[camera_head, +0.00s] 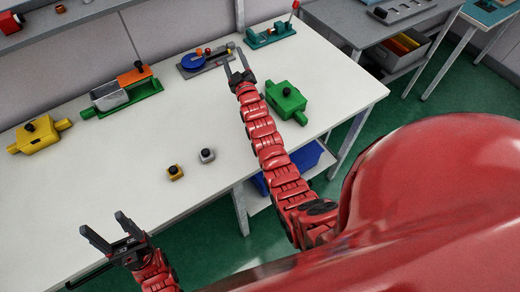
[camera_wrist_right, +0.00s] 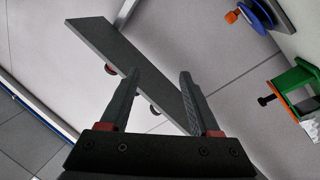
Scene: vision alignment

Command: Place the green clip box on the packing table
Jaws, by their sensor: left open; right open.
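A green box with a black knob (camera_head: 286,100), which looks like the green clip box, sits on the white table (camera_head: 210,125) toward its right end. My right gripper (camera_head: 234,56) is open and empty, beyond and left of the green box, apart from it. In the right wrist view its open fingers (camera_wrist_right: 157,82) show in front of a grey plate (camera_wrist_right: 130,65); nothing is visibly held. My left gripper (camera_head: 102,224) is open and empty near the front left of the table. I cannot tell which table is the packing table.
A yellow box (camera_head: 40,135), a green fixture with a clear box (camera_head: 122,95), a blue-disc fixture (camera_head: 205,62) and a teal fixture (camera_head: 270,34) line the back. Two small knobbed blocks (camera_head: 175,172) (camera_head: 207,155) stand mid-front. A grey table (camera_head: 350,22) stands at right.

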